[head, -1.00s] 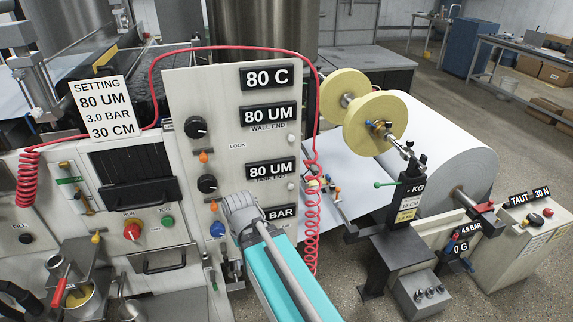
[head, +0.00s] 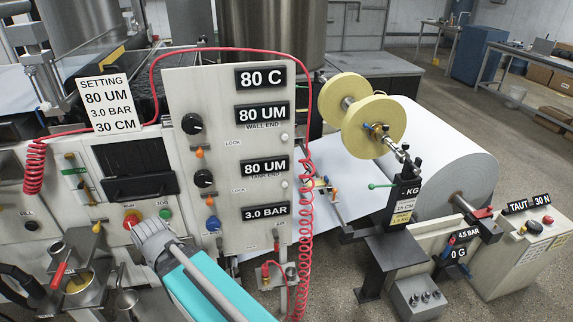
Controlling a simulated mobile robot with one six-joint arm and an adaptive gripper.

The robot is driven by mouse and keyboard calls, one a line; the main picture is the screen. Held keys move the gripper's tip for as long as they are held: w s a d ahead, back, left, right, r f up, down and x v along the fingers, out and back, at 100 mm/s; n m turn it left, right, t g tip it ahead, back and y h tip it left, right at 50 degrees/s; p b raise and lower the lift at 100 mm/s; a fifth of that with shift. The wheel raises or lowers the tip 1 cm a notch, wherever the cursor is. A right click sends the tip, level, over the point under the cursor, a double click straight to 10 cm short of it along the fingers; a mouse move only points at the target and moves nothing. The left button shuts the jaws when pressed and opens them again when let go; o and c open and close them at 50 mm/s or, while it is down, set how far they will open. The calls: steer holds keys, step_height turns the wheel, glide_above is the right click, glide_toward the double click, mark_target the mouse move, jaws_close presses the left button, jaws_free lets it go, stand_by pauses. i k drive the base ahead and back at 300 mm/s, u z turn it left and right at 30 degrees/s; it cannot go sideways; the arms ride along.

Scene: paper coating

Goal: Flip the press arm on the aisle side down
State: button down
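A metal cylinder assembly (head: 42,75) stands upright at the upper left, beside the dark roller bed. It may be the press arm, but no label confirms this. My teal arm reaches in from the bottom, and its grey end (head: 155,238) is in front of the lower control panel, near the red RUN knob (head: 131,219). My fingertips cannot be made out, so I cannot tell whether the gripper is open or holds anything. The pressure display (head: 265,211) reads 3.0 BAR. A small red-handled valve (head: 270,268) sits below the panel.
A setting card (head: 107,103) reads 80 UM, 3.0 BAR, 30 CM. A coiled red hose (head: 304,250) hangs right of the panel. A paper roll (head: 440,150) and yellow-flanged spool (head: 382,120) stand further right. Metal cups and a red handle crowd the lower left.

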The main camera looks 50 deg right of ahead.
mark_target(310, 170)
steer(key=u, duration=0.15)
steer(key=k, duration=1.15)
steer(key=z, duration=1.35)
steer(key=i, duration=1)
